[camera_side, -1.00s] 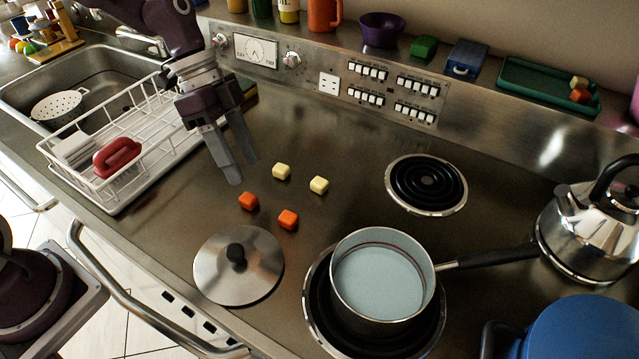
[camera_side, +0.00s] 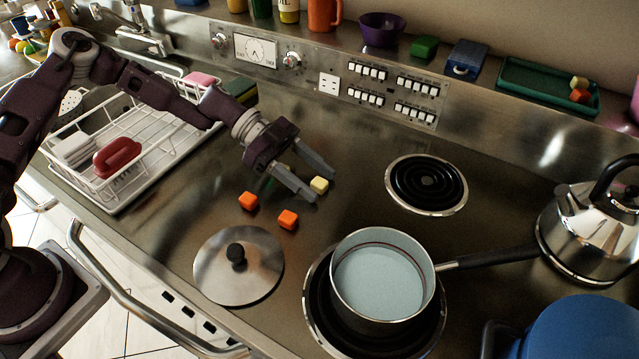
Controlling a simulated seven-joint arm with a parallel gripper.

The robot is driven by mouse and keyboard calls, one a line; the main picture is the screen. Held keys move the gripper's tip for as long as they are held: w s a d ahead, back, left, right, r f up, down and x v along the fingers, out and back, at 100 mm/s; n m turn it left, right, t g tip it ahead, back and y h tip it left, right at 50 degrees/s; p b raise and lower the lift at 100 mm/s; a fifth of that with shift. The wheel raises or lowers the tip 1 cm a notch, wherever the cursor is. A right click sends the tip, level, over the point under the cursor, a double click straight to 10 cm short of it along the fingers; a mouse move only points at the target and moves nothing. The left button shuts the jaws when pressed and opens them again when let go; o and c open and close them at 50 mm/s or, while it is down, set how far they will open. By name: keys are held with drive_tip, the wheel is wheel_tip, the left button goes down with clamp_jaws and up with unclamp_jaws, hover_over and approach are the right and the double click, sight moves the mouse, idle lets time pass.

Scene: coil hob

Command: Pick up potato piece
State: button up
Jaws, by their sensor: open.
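A pale yellow potato piece (camera_side: 319,185) sits on the steel hob top, in the middle of the view. My gripper (camera_side: 322,188) is open, with its two fingertips on either side of this piece as seen from here. I cannot tell how high the fingertips are above the surface, or whether they touch the piece. The second pale piece on the hob top is hidden behind my gripper. Another pale cube (camera_side: 579,83) sits on the green tray at the back right.
Two orange cubes (camera_side: 248,201) (camera_side: 288,219) lie in front of my gripper. A pot (camera_side: 347,308) with pale liquid, a lid (camera_side: 215,275), a bare coil (camera_side: 428,184), a kettle (camera_side: 570,235) and a dish rack (camera_side: 125,205) surround the clear middle area.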

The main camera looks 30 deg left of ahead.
clamp_jaws()
wheel_tip(320, 180, up, 10)
drive_tip(key=a+n+t, duration=0.1)
drive_tip(key=n+t, duration=0.1)
drive_tip(key=w+a+f+n+t+y, duration=0.1)
drive_tip(key=a+t, duration=0.1)
drive_tip(key=w+a+f+n+t, duration=0.1)
drive_tip(key=a+n+t, duration=0.1)
drive_tip(key=shift+w+a+f+n, duration=0.1)
drive_tip(key=shift+f+n, duration=0.15)
drive_tip(key=shift+n, duration=0.05)
drive_tip(key=w+a+r+n+t+y, duration=0.2)
drive_tip(key=a+r+n+t+y, duration=0.4)
drive_tip(key=a+r+n+y, duration=0.5)
drive_tip(key=a+n, duration=0.1)
drive_tip(key=a, duration=0.2)
drive_tip(key=shift+a+t+y, duration=0.2)
drive_tip(key=shift+t+y, duration=0.2)
